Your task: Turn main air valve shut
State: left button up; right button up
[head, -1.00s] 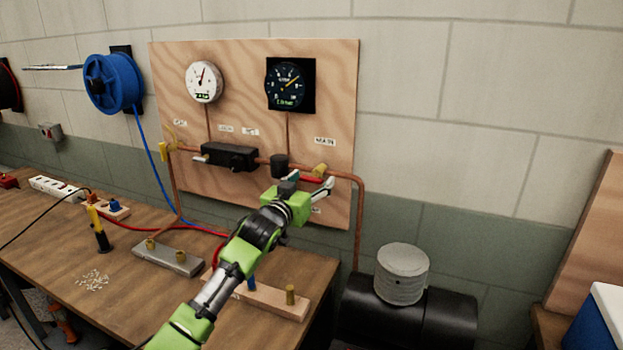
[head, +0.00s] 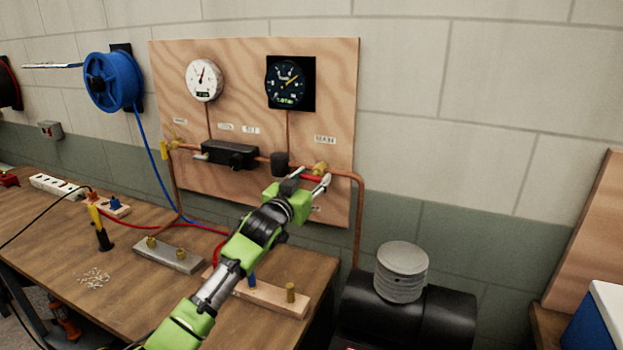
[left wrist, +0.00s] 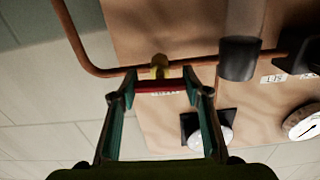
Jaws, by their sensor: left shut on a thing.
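The main air valve has a brass body (head: 320,168) on the copper pipe under the "MAIN" label (head: 325,140), at the right of the plywood panel. Its red lever (head: 312,178) lies roughly along the pipe. My left gripper (head: 308,183) is at the lever, with its fingers on either side. In the left wrist view the red lever (left wrist: 160,86) spans between the two fingertips (left wrist: 160,92), and the brass body (left wrist: 160,66) sits just beyond it. The left gripper is shut on the lever. My right gripper is not in view.
The panel (head: 335,80) holds a white gauge (head: 204,80), a dark gauge (head: 290,83), a black manifold block (head: 230,155) and a dark cylinder (head: 280,162). Below are a wooden bench (head: 130,290) with fittings and a black tank (head: 440,310) with a grey ribbed cap (head: 402,270).

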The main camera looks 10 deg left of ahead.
pick_arm(q)
jog(key=m+p, duration=0.1)
jog(key=m, duration=0.2)
jog(key=shift+m, duration=0.4)
jog(key=m+p, duration=0.1)
jog(key=m, duration=0.3)
jog(key=shift+r+m+p, duration=0.1)
jog(key=shift+m+p, duration=0.2)
jog(key=m+p, duration=0.1)
jog(key=m, duration=0.3)
jog(key=shift+m, duration=0.3)
jog(key=shift+m+p, duration=0.75)
jog(key=shift+m, duration=1.35)
jog(key=o, duration=1.1)
